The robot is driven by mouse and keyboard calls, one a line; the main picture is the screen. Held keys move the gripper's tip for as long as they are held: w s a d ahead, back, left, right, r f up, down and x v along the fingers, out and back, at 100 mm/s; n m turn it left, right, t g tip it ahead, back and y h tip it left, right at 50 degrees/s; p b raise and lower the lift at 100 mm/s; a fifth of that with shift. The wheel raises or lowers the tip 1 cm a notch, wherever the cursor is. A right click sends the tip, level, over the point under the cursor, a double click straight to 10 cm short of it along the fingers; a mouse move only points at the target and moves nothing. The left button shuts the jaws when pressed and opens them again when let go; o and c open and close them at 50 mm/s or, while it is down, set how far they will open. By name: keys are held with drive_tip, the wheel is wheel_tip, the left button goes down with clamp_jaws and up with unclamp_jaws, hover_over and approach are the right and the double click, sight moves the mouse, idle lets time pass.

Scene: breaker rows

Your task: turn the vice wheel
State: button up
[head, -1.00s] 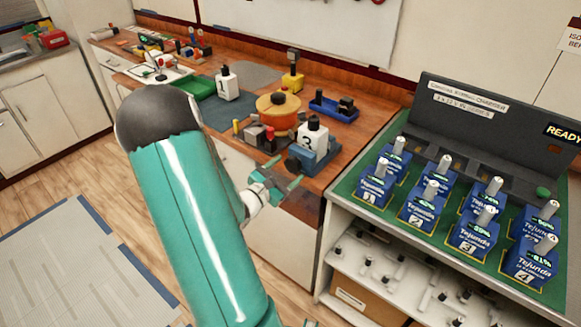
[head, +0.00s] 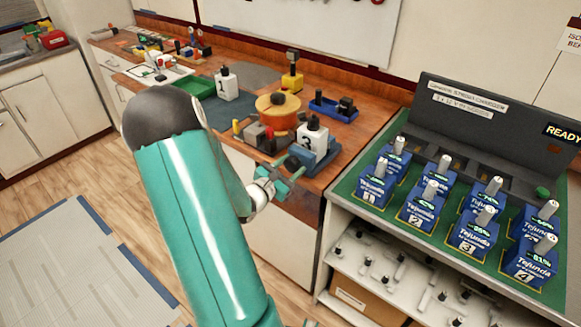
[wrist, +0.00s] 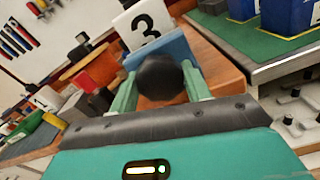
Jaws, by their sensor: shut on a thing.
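The blue vice (head: 327,160) sits at the front edge of the wooden bench, beside a white block marked 3 (head: 312,140). In the wrist view the vice (wrist: 176,48) is straight ahead, with the block (wrist: 147,24) above it. The dark round vice wheel (wrist: 158,77) faces me between my two green fingers. My gripper (head: 290,174) is at the front of the vice and is shut on the wheel, one finger on each side. In the head view my gripper mostly hides the wheel.
An orange round piece (head: 279,110), a white block marked 1 (head: 227,86) and a blue tray (head: 333,110) stand farther back on the bench. A green-topped charging station (head: 350,190) with several blue batteries is close on the right. Open floor lies left of my arm.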

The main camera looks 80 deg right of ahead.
drive_tip(key=shift+n, duration=0.3)
drive_tip(key=o, duration=1)
drive_tip(key=shift+a, duration=0.1)
drive_tip(key=v, duration=1.3)
drive_tip(key=shift+w+a, duration=0.15)
drive_tip(key=shift+a, duration=0.15)
